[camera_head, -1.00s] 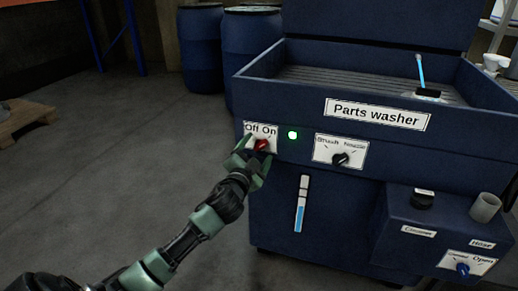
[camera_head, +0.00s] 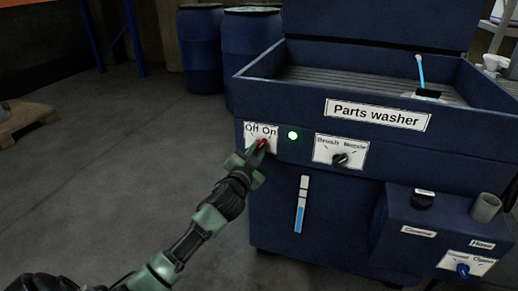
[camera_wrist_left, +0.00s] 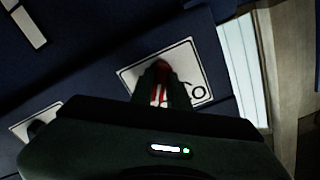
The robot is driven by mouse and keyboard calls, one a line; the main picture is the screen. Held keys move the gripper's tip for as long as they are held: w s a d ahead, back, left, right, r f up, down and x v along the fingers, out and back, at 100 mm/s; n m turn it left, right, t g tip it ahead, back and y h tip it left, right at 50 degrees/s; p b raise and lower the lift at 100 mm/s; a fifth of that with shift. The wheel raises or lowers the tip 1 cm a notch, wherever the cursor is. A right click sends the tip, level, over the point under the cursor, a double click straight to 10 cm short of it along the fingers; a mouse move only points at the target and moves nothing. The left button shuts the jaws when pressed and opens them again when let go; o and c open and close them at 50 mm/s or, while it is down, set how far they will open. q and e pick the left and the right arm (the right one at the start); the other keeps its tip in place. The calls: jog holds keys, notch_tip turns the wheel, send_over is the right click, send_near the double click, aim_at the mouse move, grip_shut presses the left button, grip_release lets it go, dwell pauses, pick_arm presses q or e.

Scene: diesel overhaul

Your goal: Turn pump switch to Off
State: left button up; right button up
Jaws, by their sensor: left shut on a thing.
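The pump switch is a red knob (camera_head: 262,145) on a white Off/On plate (camera_head: 250,130) at the left of the parts washer's front. The red knob also shows in the left wrist view (camera_wrist_left: 159,90), between the fingers. My left gripper (camera_head: 257,150) is shut on the knob, and its fingers hide part of it. The knob's pointer lies near the On side as far as I can tell. A green light (camera_head: 293,135) beside the plate is lit. My right gripper is not in view.
The blue parts washer (camera_head: 400,150) has a Brush/Nozzle knob (camera_head: 340,159) right of the switch and a Closed/Open knob (camera_head: 463,270) lower right. A brush (camera_head: 426,93) lies in its basin. Blue barrels (camera_head: 203,50) stand behind. The floor at left is clear, with a pallet (camera_head: 25,118) at its edge.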

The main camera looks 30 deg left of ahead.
pick_arm(q)
jog(key=n+p, duration=0.1)
jog(key=n, duration=0.5)
jog(key=n+p, duration=0.2)
jog(key=n, duration=0.1)
jog(key=shift+r, duration=0.3)
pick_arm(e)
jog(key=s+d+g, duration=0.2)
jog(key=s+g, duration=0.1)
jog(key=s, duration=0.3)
pick_arm(q)
jog(key=n+p, duration=0.1)
jog(key=n, duration=0.1)
jog(key=n+p, duration=0.1)
jog(key=n, duration=0.1)
jog(key=n+p, duration=0.1)
jog(key=n, duration=0.2)
jog(key=shift+a+f, duration=0.2)
jog(key=shift+f, duration=0.15)
jog(key=o, duration=1.6)
jog(key=shift+o, duration=0.2)
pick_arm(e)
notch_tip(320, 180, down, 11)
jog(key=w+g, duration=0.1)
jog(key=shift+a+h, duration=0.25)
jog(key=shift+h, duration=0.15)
pick_arm(q)
jog(key=shift+s, duration=0.15)
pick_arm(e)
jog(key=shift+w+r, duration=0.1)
